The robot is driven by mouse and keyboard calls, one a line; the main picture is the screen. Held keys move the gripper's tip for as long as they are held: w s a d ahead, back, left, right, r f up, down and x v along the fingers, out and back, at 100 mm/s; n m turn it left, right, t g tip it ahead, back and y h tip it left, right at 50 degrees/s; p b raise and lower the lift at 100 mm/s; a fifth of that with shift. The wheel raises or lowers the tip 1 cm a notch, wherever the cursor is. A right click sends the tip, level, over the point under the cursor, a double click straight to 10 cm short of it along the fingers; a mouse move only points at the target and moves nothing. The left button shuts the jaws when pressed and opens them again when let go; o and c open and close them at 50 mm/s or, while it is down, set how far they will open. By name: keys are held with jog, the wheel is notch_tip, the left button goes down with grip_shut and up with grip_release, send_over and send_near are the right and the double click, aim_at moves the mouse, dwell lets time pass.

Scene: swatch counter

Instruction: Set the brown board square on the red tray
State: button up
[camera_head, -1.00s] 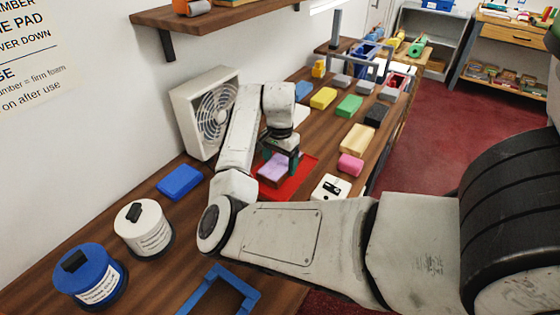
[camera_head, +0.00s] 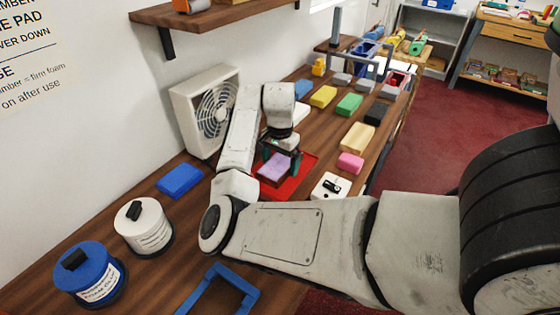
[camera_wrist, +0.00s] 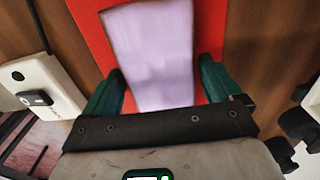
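In the wrist view my gripper (camera_wrist: 160,90) looks open, with a narrow gap beside each finger. I see no clearly brown board apart from the wooden counter; a tan block (camera_head: 357,138) lies farther back.
A pink block (camera_head: 350,163) and a white device (camera_head: 330,187) stand right of the tray. A fan (camera_head: 208,112) stands behind at left. Yellow (camera_head: 323,96), green (camera_head: 348,104) and blue (camera_head: 180,180) blocks lie on the counter. A blue frame (camera_head: 245,290) is at the front.

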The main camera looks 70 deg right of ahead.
jog(key=shift+o, duration=0.6)
jog(key=shift+r, duration=0.1)
notch_tip(320, 180, up, 9)
jog(key=shift+r, duration=0.85)
